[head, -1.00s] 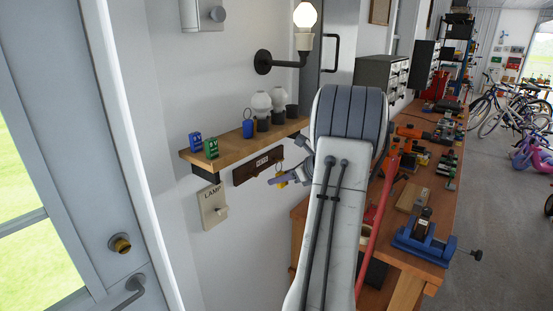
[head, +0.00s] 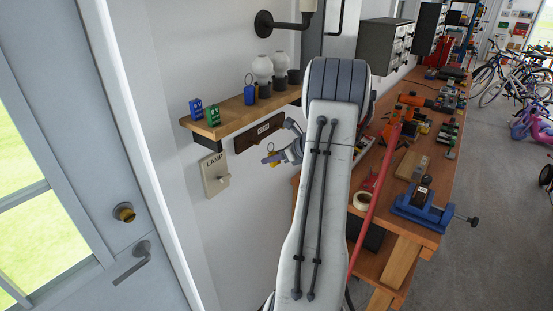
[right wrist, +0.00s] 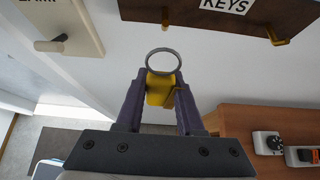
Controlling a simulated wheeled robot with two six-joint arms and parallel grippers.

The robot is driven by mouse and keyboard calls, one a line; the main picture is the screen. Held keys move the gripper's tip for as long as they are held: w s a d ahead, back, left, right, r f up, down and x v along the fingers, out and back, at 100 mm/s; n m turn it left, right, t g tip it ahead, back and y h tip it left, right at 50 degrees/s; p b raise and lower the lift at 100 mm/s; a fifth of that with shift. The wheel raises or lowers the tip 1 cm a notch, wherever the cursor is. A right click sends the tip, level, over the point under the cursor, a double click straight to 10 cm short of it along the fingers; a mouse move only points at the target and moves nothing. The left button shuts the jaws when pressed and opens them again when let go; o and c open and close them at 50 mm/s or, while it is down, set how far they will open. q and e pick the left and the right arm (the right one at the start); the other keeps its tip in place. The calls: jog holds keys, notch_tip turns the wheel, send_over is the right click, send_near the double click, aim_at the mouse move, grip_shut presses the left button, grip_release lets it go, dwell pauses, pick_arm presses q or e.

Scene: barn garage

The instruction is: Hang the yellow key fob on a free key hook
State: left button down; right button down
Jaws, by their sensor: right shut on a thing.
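My right gripper (right wrist: 161,98) is shut on the yellow key fob (right wrist: 160,90), whose metal ring stands up beyond the fingertips in the right wrist view. In the head view the right gripper (head: 276,157) holds the yellow fob (head: 271,150) below and to the right of the brown key board (head: 258,133). In the right wrist view the board (right wrist: 215,15), labelled KEYS, is above the ring and apart from it. Two brass hooks show under it, one near the middle (right wrist: 165,20) and one at right (right wrist: 273,38); both look empty. My left gripper is not in view.
A LAMP switch plate (head: 214,174) is left of the board. The cluttered workbench (head: 425,180) stands at right, a door (head: 110,190) at left.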

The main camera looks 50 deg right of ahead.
jog(key=shift+w+a+f, duration=0.1)
jog(key=shift+w+f, duration=0.15)
jog(key=shift+w, duration=0.8)
jog(key=shift+w+a+f, duration=0.1)
jog(key=shift+w+f, duration=0.2)
jog(key=shift+w, duration=0.75)
jog(key=shift+w+a+f, duration=0.1)
jog(key=shift+w+f, duration=0.15)
jog(key=shift+w, duration=0.8)
jog(key=shift+c, duration=2.3)
grip_release()
jog(key=shift+b, duration=0.3)
